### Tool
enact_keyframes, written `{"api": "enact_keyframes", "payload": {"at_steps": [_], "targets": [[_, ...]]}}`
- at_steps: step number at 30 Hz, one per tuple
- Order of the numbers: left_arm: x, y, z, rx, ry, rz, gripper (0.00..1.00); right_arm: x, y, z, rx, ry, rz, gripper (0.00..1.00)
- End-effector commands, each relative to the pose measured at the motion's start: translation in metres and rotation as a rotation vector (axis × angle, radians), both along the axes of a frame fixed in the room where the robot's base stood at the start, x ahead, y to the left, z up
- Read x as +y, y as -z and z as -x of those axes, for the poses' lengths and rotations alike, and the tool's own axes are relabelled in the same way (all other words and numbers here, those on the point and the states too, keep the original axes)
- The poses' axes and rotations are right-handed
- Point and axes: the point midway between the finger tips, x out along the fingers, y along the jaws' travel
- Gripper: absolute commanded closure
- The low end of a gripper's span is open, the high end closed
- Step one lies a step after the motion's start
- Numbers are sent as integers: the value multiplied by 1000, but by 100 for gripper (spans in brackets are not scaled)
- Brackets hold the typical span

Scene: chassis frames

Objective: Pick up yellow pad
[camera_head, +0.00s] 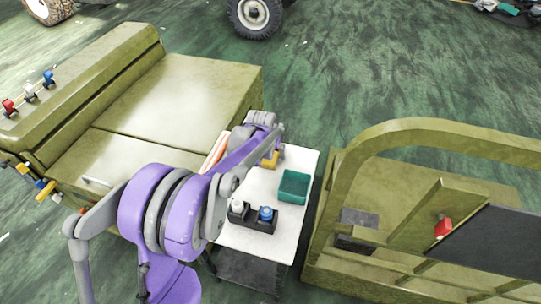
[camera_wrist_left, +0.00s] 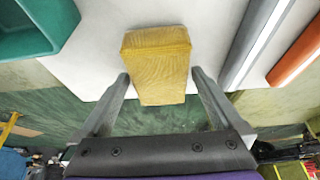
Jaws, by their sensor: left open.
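The yellow pad (camera_wrist_left: 157,60) is a textured block on the white table, near its edge in the left wrist view. In the head view a small part of the yellow pad (camera_head: 271,160) shows beside my purple and grey left arm, which hides the rest. My left gripper (camera_wrist_left: 160,74) is open, with one finger on each side of the pad's near part. A gap shows beside the fingers, and nothing is gripped. I cannot tell how high the fingers are over the table. My right gripper is in neither view.
The white table (camera_head: 305,160) holds a green bin (camera_head: 294,187) and a black holder (camera_head: 262,224) with white and blue knobs. An orange bar (camera_wrist_left: 296,52) and a grey bar (camera_wrist_left: 256,40) lie right of the pad. Olive chassis frames (camera_head: 185,100) stand on both sides.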

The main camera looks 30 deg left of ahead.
Motion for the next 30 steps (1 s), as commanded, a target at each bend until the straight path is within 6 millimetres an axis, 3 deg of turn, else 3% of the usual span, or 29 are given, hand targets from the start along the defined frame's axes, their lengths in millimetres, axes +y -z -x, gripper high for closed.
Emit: {"api": "enact_keyframes", "payload": {"at_steps": [20,30], "targets": [[0,5,0,0,0,0,0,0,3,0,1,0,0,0],[0,5,0,0,0,0,59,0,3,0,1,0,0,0]]}}
